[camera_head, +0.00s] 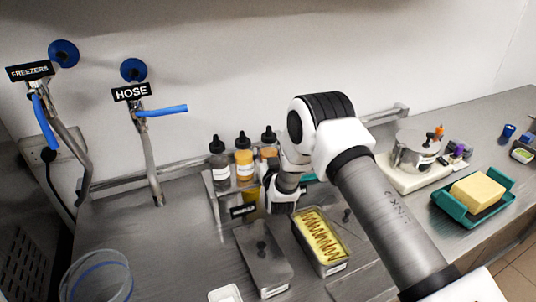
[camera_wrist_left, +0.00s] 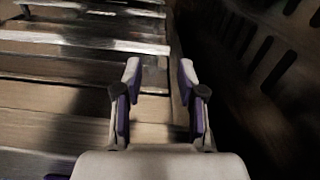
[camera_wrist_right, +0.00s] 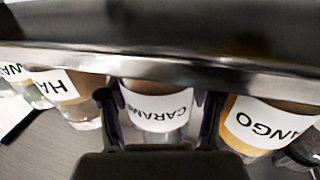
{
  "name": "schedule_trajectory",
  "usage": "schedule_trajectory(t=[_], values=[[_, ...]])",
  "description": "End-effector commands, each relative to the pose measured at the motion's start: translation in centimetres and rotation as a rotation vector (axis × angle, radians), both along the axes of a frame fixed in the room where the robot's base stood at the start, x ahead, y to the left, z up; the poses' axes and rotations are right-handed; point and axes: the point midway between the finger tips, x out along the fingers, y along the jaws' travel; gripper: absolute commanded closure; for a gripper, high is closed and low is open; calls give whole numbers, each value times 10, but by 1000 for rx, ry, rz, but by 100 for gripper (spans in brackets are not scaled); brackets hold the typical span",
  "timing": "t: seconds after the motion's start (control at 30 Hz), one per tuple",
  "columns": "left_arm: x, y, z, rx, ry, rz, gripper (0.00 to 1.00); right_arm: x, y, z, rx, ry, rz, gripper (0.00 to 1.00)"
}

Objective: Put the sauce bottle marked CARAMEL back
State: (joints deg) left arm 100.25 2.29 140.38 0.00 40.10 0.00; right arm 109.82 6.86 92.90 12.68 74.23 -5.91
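The CARAMEL sauce bottle shows in the right wrist view (camera_wrist_right: 157,108), its label upside down, in a row of bottles. In the head view this gripper (camera_head: 283,197) is at the rack front. The bottle rack (camera_head: 213,203) stands against the back wall. My left gripper (camera_wrist_left: 158,85) is open and empty, away from the bottles.
A MANGO bottle (camera_wrist_right: 270,125) and one marked HA… (camera_wrist_right: 67,95) flank it closely. A metal rail (camera_wrist_right: 200,70) crosses the row. A lidded pan (camera_head: 263,262) and a pan with yellow filling (camera_head: 297,241) stand in front. A green tray (camera_head: 446,205) is at right.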

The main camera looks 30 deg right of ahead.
Motion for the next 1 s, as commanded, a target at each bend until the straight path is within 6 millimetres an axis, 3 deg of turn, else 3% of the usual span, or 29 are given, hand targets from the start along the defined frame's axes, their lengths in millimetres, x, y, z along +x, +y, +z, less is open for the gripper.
schedule_trajectory(t=[0.37,0.8,1.0], values=[[0,0,7,0,-1,0,60,-4,2,5,0,2,1,33],[0,0,27,0,0,0,60,-100,35,4,-1,3,2,33],[0,0,27,0,-1,0,60,-114,38,3,0,1,0,33]])
